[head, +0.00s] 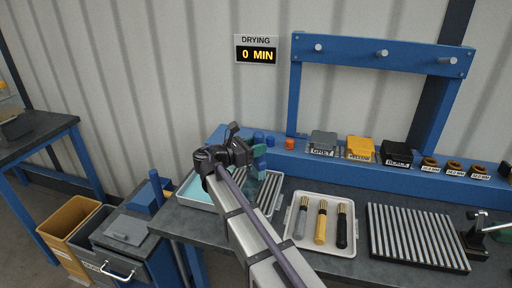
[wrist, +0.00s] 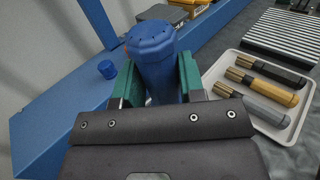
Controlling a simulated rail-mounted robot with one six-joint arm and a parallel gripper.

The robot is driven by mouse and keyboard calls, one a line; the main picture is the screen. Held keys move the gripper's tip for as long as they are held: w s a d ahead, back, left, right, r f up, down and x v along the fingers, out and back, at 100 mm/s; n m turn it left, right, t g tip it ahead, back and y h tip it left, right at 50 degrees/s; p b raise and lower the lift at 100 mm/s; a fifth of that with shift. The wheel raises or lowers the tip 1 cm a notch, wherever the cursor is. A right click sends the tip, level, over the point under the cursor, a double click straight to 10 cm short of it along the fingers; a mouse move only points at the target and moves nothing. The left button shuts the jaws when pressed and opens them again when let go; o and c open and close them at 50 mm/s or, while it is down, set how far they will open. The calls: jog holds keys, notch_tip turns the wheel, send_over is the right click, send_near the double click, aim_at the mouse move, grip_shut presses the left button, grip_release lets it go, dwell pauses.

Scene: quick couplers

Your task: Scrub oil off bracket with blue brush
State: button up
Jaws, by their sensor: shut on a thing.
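My gripper (head: 258,160) is over the left part of the bench, near the tray of pale blue liquid. In the wrist view its green fingers (wrist: 157,78) are shut on a blue cylindrical thing with a faceted, wider end (wrist: 151,42). It looks like the blue brush's handle, but its far end is hidden behind the gripper. The white tray (head: 352,247) at the middle holds a grey brush (head: 301,222), a yellow brush (head: 321,226) and a black brush (head: 341,228). I cannot make out the bracket or any oil on it.
A liquid tray (head: 190,202) and a slatted rack (head: 272,196) lie around my arm. Grey (head: 323,139), yellow (head: 360,147) and black (head: 397,153) boxes stand on the blue shelf. A ribbed mat (head: 415,238) lies right. The sign (head: 256,55) reads DRYING 0 MIN.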

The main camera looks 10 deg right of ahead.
jog(key=shift+r+p, duration=1.05)
jog(key=shift+r, duration=0.35)
jog(key=shift+f, duration=0.1)
